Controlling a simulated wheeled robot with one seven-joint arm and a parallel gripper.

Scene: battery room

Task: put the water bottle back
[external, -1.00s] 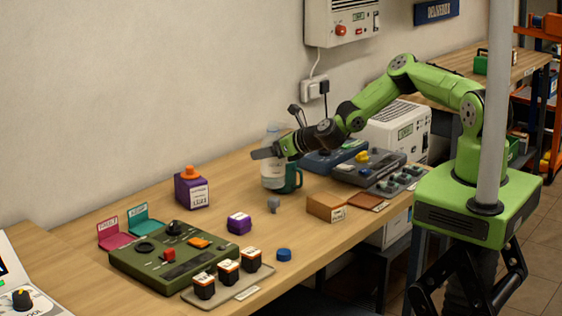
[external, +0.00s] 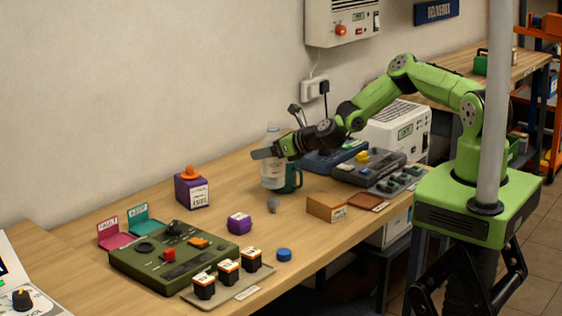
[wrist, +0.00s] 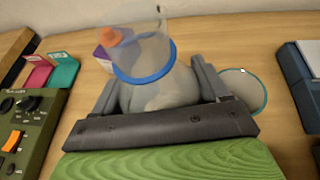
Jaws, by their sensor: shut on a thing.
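The water bottle (external: 272,172) is a clear, pale, upright bottle near the wall side of the bench. In the wrist view its translucent body (wrist: 150,92) with a blue ring stands between my fingers. My gripper (external: 268,153) is shut on the bottle, one finger on each side. In the wrist view the gripper (wrist: 158,90) also shows around it. The bottle's base is at or close to the bench top; I cannot tell if it touches.
A green mug (external: 292,178) stands right beside the bottle. A purple box with an orange knob (external: 192,190) stands to the left. A green control panel (external: 172,258) and battery tray (external: 232,288) are at front left. Grey devices (external: 368,168) crowd the right. Bare wood lies between.

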